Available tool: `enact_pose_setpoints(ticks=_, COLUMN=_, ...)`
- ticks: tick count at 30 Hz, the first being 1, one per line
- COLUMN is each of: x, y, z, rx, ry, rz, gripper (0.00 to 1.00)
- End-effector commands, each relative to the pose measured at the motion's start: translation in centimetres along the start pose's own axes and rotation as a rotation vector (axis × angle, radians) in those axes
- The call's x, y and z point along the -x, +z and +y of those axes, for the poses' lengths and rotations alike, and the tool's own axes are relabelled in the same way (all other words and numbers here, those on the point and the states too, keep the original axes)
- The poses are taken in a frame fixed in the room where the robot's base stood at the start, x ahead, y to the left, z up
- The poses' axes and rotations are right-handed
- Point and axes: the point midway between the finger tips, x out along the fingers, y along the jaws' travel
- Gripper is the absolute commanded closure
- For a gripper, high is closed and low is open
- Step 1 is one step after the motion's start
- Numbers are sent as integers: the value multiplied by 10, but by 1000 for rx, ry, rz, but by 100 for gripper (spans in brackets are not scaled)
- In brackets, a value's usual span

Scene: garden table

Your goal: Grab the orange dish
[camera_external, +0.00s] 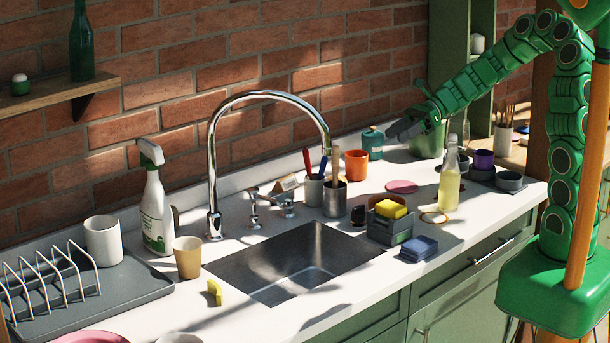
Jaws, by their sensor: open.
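An orange cup-shaped dish (356,165) stands upright on the white counter (330,262) behind the sink, near the brick wall. My gripper (398,130) hangs above the counter at the end of my green arm, up and to the right of the orange dish and apart from it. It is open, and I see nothing between its fingers. The fingers are dark and small in this view, so their exact gap is hard to make out.
A teal lidded jar (373,143) stands close to the orange dish's right. A metal tool cup (335,198) is at its front left. A pink disc (401,187) lies to the right. The tall faucet (213,180) and sink (300,262) are left. A bottle (449,180) stands right.

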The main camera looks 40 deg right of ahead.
Motion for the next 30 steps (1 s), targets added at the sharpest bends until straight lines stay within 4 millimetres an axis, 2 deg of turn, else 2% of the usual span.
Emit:
enact_pose_setpoints(ticks=9, x=-29, y=-69, z=-7, rx=-6, ry=6, rz=-3, gripper=52)
enact_pose_setpoints(ticks=15, x=-45, y=-107, z=-10, rx=-3, ry=4, rz=0, gripper=52)
enact_pose_setpoints(ticks=21, x=-51, y=-122, z=-13, rx=1, ry=3, rz=-1, gripper=52)
enact_pose_setpoints(ticks=30, x=-68, y=-124, z=-12, rx=3, ry=3, rz=1, gripper=52)
